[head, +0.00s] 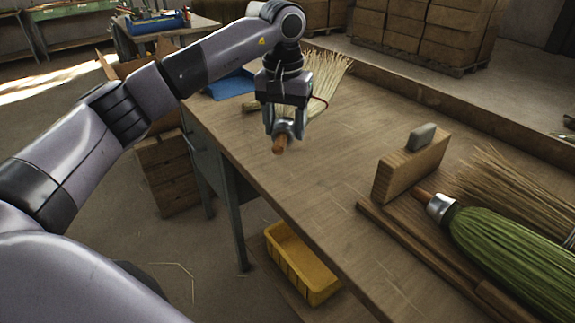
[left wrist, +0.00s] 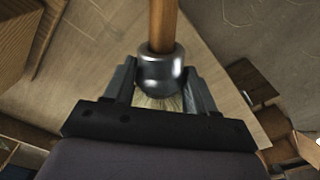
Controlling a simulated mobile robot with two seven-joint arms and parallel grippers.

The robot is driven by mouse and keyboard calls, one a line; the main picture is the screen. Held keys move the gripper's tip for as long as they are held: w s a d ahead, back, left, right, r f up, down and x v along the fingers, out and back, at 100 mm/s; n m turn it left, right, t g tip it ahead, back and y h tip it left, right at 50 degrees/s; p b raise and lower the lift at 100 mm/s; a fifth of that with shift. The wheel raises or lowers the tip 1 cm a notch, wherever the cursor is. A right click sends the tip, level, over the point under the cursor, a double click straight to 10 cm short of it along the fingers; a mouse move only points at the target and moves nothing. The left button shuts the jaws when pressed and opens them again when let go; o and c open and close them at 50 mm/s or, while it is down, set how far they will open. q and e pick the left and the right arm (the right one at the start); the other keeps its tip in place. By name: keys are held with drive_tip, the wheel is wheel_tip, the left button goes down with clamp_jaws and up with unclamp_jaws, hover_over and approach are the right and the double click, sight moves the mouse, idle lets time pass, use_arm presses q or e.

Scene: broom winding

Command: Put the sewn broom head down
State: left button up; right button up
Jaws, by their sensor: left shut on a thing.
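My left gripper (head: 285,128) is over the far left part of the workbench (head: 330,165), shut on the metal collar of a broom head with pale straw bristles (head: 328,78). The bristles fan out behind the gripper, with a reddish band beside it. A short wooden handle stub (head: 279,145) points toward me. In the left wrist view the collar (left wrist: 160,72) sits between the two fingers, with the wooden handle (left wrist: 162,25) above it and a little straw below. I cannot tell whether the head touches the bench. My right gripper is not in view.
A green broom head (head: 515,255) and loose straw (head: 510,185) lie at the right of the bench. A wooden block (head: 412,170) stands beside them. A yellow bin (head: 300,265) is below. The bench middle is clear.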

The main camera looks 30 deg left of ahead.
use_arm(q)
wheel_tip(320, 180, down, 6)
drive_tip(key=shift+f, duration=0.25)
wheel_tip(320, 180, down, 4)
drive_tip(key=shift+f, duration=0.2)
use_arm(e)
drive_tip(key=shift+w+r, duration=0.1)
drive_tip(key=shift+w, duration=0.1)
use_arm(q)
drive_tip(key=shift+f+b, duration=0.15)
drive_tip(key=shift+b, duration=0.15)
drive_tip(key=o, duration=1.3)
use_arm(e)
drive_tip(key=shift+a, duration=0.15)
